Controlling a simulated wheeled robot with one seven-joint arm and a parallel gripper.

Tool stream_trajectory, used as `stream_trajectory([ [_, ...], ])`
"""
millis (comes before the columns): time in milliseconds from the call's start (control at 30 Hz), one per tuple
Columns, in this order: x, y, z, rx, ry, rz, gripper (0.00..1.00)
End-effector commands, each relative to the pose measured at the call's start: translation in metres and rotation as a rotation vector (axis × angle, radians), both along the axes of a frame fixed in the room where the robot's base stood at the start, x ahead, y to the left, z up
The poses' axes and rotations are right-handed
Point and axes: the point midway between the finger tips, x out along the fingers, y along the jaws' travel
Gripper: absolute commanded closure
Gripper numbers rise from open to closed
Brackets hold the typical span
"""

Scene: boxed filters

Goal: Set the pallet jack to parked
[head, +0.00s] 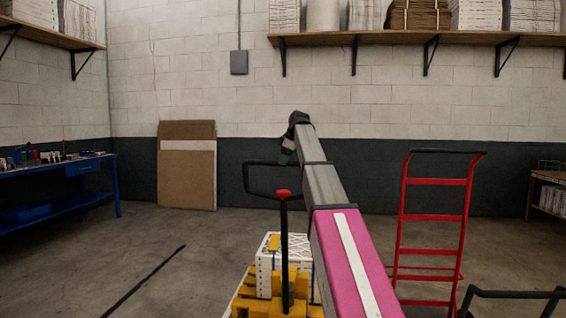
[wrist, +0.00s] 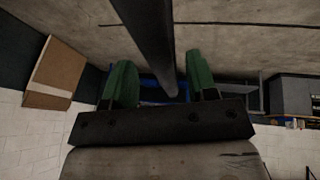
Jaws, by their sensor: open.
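The pallet jack's yellow body (head: 286,305) stands low in front of me in the head view. Its black handle post (head: 284,245) stands roughly upright, topped by a loop handle (head: 247,180) with a red knob (head: 283,194). My gripper (head: 287,157) is at the upper part of the loop; my arm hides the loop's right side. In the wrist view my gripper (wrist: 161,62) is open, its green fingers on either side of a dark bar (wrist: 148,30), apparently the handle. Gaps show between bar and fingers.
White boxes (head: 266,268) sit on the jack's load. A red hand truck (head: 435,220) stands close on the right. A blue workbench (head: 70,170) is at left, and flat cardboard (head: 187,180) leans on the back wall. The floor at left is clear.

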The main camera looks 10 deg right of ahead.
Motion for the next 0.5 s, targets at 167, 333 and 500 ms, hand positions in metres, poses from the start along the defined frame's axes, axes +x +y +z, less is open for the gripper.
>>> stream_trajectory([
  [167,0.0033,0.0037,-0.0113,0.0,0.001,0.0,0.47],
  [333,0.004,0.0042,-0.0124,0.0,0.0,0.0,0.47],
  [500,0.0039,0.0043,-0.0122,0.0,0.0,0.0,0.6],
])
